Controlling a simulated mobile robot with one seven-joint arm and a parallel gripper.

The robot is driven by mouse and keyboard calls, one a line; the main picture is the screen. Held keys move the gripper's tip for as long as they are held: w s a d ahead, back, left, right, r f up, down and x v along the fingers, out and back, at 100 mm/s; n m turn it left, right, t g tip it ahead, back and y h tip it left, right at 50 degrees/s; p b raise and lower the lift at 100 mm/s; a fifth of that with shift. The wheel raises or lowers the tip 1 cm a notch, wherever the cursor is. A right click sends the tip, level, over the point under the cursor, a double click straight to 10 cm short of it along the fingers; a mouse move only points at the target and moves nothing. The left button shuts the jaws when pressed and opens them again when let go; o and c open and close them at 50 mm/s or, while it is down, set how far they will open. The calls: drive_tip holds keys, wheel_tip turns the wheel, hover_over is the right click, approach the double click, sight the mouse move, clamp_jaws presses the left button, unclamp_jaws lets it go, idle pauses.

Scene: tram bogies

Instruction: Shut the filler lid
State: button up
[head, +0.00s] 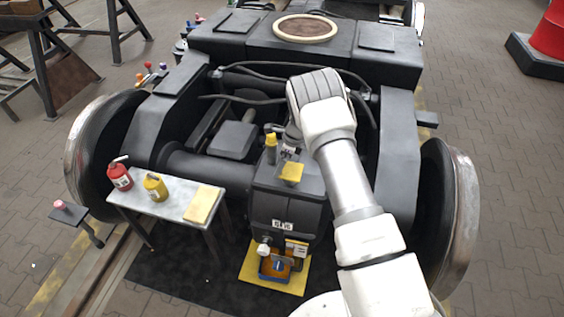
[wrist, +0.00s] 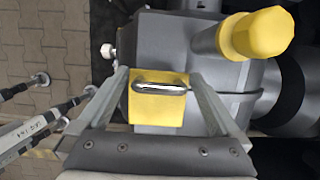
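The filler lid appears to be the small yellow flap (head: 291,172) on top of the dark grey gearbox housing (head: 285,212). In the wrist view the yellow flap (wrist: 158,112) carries a silver bar handle (wrist: 160,87) along its upper part. I cannot tell its exact angle; it looks raised or tilted in the head view. My gripper (wrist: 162,75) is open, with one finger on each side of the flap and handle. Nothing is between the fingers in a grip.
A yellow-capped post (wrist: 255,35) stands close to the right finger; it also shows in the head view (head: 271,142). A grey side table (head: 170,204) with a red can (head: 120,177) and a yellow can (head: 156,187) stands left. Wheels flank the bogie.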

drive_tip(key=shift+r, duration=0.1)
drive_tip(key=p+v, duration=0.2)
drive_tip(key=v, duration=1.5)
drive_tip(key=shift+r+p, duration=0.15)
drive_tip(key=shift+p, duration=0.2)
wheel_tip(320, 180, up, 15)
drive_tip(key=n+t+p, duration=0.1)
drive_tip(key=n+p, duration=0.1)
drive_tip(key=n, duration=0.2)
hover_over(295, 171)
drive_tip(key=s+d, duration=0.1)
drive_tip(key=s, duration=0.4)
drive_tip(key=s+d+r+n+t+p, duration=0.1)
drive_tip(key=s+r+n+p, duration=0.1)
drive_tip(key=s+r+n, duration=0.7)
drive_tip(key=s+d+r+n+t+h+p, duration=0.1)
drive_tip(key=s+r+n, duration=0.3)
drive_tip(key=s, duration=0.7)
drive_tip(key=s+d+r+n+t+h+p, duration=0.1)
drive_tip(key=s+d+r+n+h+p, duration=0.1)
drive_tip(key=s+r+n, duration=0.2)
drive_tip(key=s+r, duration=0.3)
drive_tip(key=s, duration=0.5)
drive_tip(key=shift+d+r+n+t+p, duration=0.25)
drive_tip(key=shift+n+t+p, duration=0.05)
drive_tip(key=shift+p, duration=0.1)
